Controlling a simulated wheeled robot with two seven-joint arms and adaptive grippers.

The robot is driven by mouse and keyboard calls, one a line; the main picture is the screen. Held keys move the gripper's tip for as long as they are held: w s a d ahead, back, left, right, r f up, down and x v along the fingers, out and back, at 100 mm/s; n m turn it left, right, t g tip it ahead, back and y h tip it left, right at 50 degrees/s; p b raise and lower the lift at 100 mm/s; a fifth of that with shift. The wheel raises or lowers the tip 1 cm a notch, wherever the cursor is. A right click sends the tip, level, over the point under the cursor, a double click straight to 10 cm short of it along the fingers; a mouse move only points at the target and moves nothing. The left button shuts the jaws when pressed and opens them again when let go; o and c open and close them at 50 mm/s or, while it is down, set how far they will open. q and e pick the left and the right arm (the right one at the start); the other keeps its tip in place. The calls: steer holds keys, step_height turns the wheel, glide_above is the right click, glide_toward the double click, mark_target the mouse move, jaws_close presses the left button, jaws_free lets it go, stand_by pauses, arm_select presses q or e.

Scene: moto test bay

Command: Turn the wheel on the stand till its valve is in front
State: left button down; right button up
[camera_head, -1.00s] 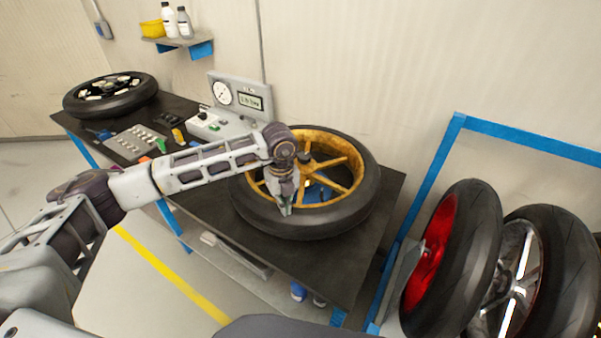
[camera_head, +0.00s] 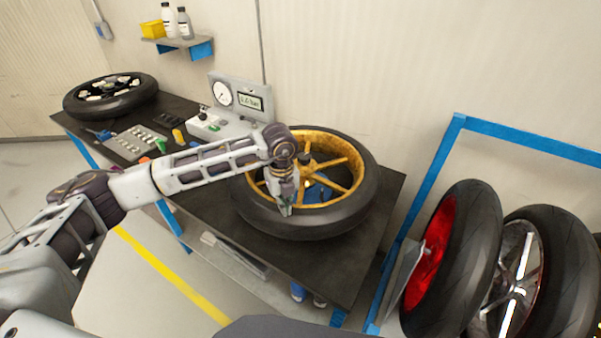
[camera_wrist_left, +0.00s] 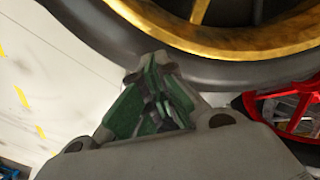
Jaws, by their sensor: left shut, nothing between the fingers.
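The wheel with a gold rim and black tyre (camera_head: 330,222) lies flat on its stand at the right part of the dark bench. My left gripper (camera_head: 285,210) is shut and empty at the wheel's near side, over the tyre's inner edge. In the left wrist view the shut fingertips (camera_wrist_left: 150,65) are close to the tyre (camera_wrist_left: 200,68), with the gold rim (camera_wrist_left: 210,42) beyond. I cannot tell whether they touch it. The blue stand (camera_head: 318,190) shows in part between the spokes. I cannot make out the valve. My right gripper is not in view.
A gauge box (camera_head: 240,98) stands behind the wheel on the bench (camera_head: 372,235). Another black wheel (camera_head: 110,95) lies at the bench's far left. A blue rack frame (camera_head: 440,160) with upright wheels, one red-rimmed (camera_head: 430,260), stands to the right.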

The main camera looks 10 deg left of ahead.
mark_target(269, 208)
arm_select(q)
steer(key=shift+f+b, duration=0.5)
steer(key=shift+f, duration=0.15)
stand_by(0.8)
steer(key=shift+s+f, duration=0.2)
steer(key=shift+f, duration=0.1)
stand_by(1.2)
steer(key=shift+a, duration=0.15)
steer(key=shift+w+a+b, duration=0.1)
steer(key=shift+a+b, duration=0.25)
steer(key=shift+a, duration=0.8)
steer(key=shift+a+r, duration=0.1)
steer(key=shift+w+a+r, duration=0.1)
steer(key=shift+w+a, duration=0.1)
steer(key=shift+a, duration=0.4)
steer(key=shift+w+a+r, duration=0.1)
steer(key=shift+w+a, duration=0.05)
steer(key=shift+a, duration=0.4)
steer(key=shift+w+a, duration=0.1)
